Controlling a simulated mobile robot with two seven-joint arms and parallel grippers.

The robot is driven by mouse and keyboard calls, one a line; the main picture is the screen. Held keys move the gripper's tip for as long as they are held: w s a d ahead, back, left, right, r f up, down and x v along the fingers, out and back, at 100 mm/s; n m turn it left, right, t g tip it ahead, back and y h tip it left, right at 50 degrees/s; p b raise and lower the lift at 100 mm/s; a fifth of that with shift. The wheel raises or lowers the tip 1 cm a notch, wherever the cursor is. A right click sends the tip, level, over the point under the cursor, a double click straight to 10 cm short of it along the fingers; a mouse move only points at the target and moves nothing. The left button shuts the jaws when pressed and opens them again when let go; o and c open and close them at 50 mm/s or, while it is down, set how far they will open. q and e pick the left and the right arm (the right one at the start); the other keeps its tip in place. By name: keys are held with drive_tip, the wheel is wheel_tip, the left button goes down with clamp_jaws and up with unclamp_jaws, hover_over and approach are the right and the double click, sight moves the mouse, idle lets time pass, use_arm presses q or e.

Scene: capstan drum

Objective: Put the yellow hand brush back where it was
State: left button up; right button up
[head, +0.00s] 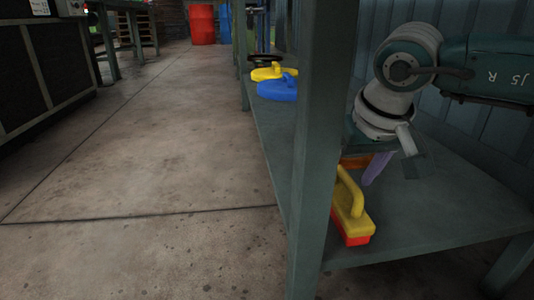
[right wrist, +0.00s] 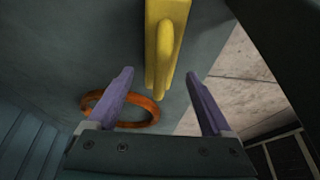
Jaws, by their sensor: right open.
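The yellow hand brush (head: 349,205) with red bristles rests on the lower grey-green shelf (head: 440,215), near its front edge and just right of the table leg. In the right wrist view the yellow brush (right wrist: 165,45) shows at the top, ahead of the purple fingers and roughly between them in the picture. My right gripper (right wrist: 160,98) is open and empty. In the head view one purple finger of the right gripper (head: 376,168) shows behind the brush; the other is hidden. My left gripper is not in view.
An orange ring (right wrist: 122,92) lies on the shelf beside my left-hand finger in the wrist view. The table leg (head: 322,120) stands left of the brush. Farther along the shelf are a blue round item (head: 278,88) and a yellow one (head: 268,73). The floor (head: 150,160) is clear.

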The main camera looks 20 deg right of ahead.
drive_tip(key=p+v, duration=0.5)
drive_tip(key=v, duration=0.2)
drive_tip(key=shift+r, duration=0.25)
drive_tip(key=shift+s+r+p, duration=0.3)
drive_tip(key=shift+r+p, duration=0.05)
drive_tip(key=shift+r, duration=0.15)
